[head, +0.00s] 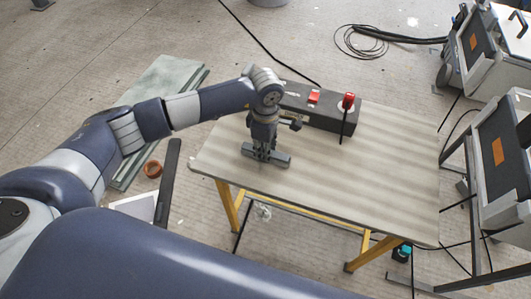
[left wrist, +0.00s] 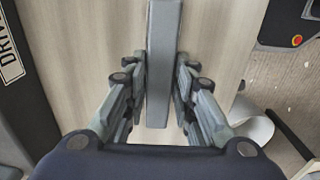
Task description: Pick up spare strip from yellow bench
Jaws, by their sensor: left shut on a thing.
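The yellow bench (head: 330,177) has a pale wood-grain top and yellow legs. The spare strip (head: 279,160) is a short grey bar at the bench's left part. In the left wrist view the strip (left wrist: 163,60) runs from the top edge down between the fingers. My left gripper (head: 262,153) points down over the bench and is shut on the strip; its fingers (left wrist: 164,100) flank the strip on both sides. I cannot tell whether the strip touches the bench top. My right gripper is not in view.
A dark box (head: 325,112) with red parts stands at the bench's back edge, close behind my left gripper. Wheeled machines (head: 500,150) stand to the right. Grey-green sheets (head: 160,82) lie on the floor at left. The bench's right part is clear.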

